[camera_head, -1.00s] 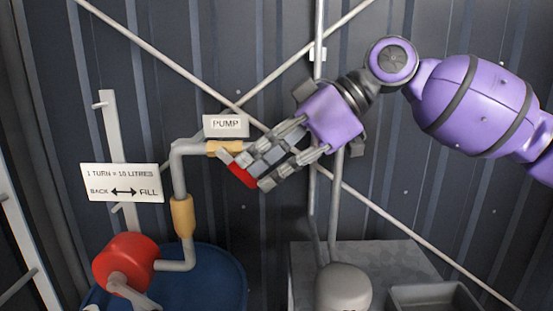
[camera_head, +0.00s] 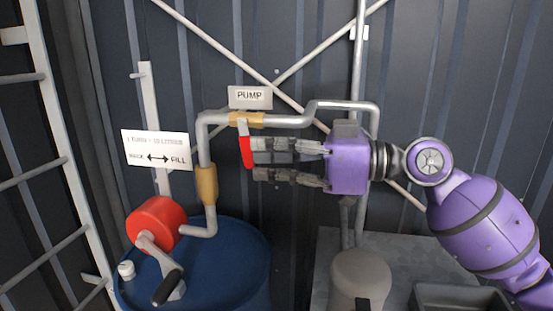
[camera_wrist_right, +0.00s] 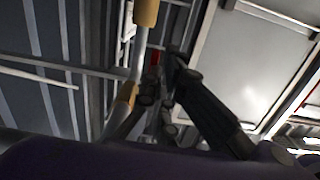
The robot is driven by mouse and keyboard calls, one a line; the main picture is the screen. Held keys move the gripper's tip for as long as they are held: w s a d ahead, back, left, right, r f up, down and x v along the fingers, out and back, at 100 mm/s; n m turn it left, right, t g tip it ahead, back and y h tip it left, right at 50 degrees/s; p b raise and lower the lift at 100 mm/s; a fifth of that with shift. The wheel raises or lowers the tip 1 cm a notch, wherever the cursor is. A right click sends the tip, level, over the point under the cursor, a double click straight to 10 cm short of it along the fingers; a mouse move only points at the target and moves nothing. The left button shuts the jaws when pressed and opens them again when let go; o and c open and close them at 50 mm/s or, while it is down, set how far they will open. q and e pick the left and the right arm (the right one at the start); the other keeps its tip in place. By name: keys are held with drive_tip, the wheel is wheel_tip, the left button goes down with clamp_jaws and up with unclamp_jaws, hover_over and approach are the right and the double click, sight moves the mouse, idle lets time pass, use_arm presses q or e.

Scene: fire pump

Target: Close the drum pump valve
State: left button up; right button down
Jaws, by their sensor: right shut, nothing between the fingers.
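The drum pump valve (camera_head: 243,120) sits in the horizontal pipe below the PUMP sign (camera_head: 250,96). Its red lever (camera_head: 247,153) hangs almost straight down, across the line of the pipe. A small red patch of the lever (camera_wrist_right: 155,57) also shows in the wrist view. My right gripper (camera_head: 256,160) points left, with its fingertips at the right side of the lever. It is shut with nothing held. Whether the tips touch the lever I cannot tell. My left gripper is in neither view.
A blue drum (camera_head: 225,265) with a red crank pump (camera_head: 155,222) stands below left. A ladder (camera_head: 62,150) is at the left. A grey stand (camera_head: 400,255) is below my right arm. Diagonal bars cross the corrugated wall behind.

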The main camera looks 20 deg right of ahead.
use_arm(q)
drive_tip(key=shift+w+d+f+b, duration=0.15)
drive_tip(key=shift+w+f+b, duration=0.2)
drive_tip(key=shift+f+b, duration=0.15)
use_arm(e)
drive_tip(key=shift+w+a+f+t+y, duration=0.2)
drive_tip(key=shift+w+f+t+y, duration=0.05)
drive_tip(key=shift+t+y, duration=0.15)
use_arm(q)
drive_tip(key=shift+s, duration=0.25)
